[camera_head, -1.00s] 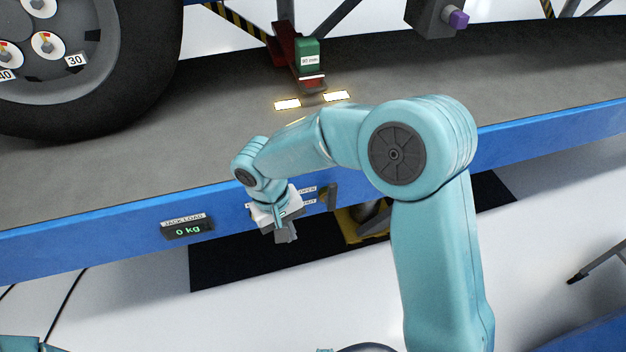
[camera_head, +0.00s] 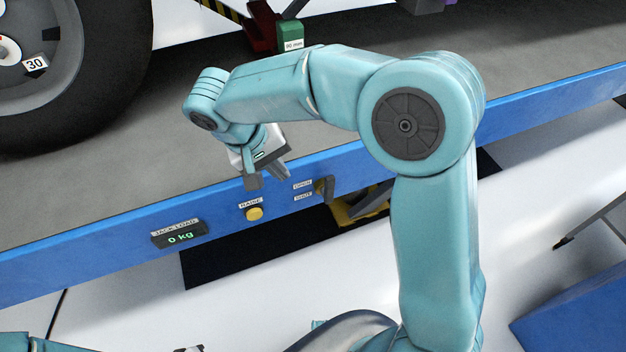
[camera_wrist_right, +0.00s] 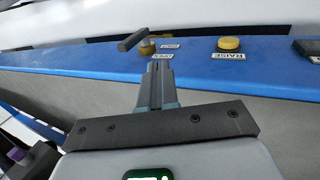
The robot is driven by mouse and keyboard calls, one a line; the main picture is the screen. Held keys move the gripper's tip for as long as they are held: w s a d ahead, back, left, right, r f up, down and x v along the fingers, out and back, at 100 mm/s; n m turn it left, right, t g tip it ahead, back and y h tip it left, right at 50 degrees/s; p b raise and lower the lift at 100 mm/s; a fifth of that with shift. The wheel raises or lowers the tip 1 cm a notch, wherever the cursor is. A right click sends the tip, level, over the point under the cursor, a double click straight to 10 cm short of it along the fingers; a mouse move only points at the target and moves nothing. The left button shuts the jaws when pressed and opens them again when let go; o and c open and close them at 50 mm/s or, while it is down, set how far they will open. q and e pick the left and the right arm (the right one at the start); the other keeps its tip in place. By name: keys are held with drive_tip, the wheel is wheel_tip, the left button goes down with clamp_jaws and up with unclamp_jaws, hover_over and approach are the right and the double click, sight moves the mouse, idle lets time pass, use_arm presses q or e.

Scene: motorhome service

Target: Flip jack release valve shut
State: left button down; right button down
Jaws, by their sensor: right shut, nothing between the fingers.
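The jack release valve's dark lever (camera_head: 326,190) sticks out of the blue side beam, right of the OPEN (camera_head: 302,185) and SHUT (camera_head: 303,197) labels. In the right wrist view the lever (camera_wrist_right: 133,40) sits on a brass-coloured base, just beyond the fingertips and to their left. I cannot tell which label it points at. My right gripper (camera_head: 268,180) is shut and empty, left of the lever and above the yellow RAISE button (camera_head: 254,213). Its fingers are together in the wrist view (camera_wrist_right: 160,68). A small dark part at the head view's bottom edge may be my left gripper.
The JACK LOAD display (camera_head: 179,235) reads 0 kg at the left of the blue beam (camera_head: 100,245). A large tyre (camera_head: 100,90) stands on the grey deck. A green block marked 90 mm (camera_head: 291,36) is behind my right arm. White floor lies in front of the beam.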

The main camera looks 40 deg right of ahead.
sight(328, 187)
drive_tip(key=s+d+f, duration=0.1)
drive_tip(key=d+f, duration=0.6)
drive_tip(key=f, duration=0.2)
drive_tip(key=shift+s+d+f+p, duration=0.2)
drive_tip(key=shift+s+d+p, duration=0.1)
drive_tip(key=shift+s+p, duration=0.15)
drive_tip(key=shift+w, duration=0.1)
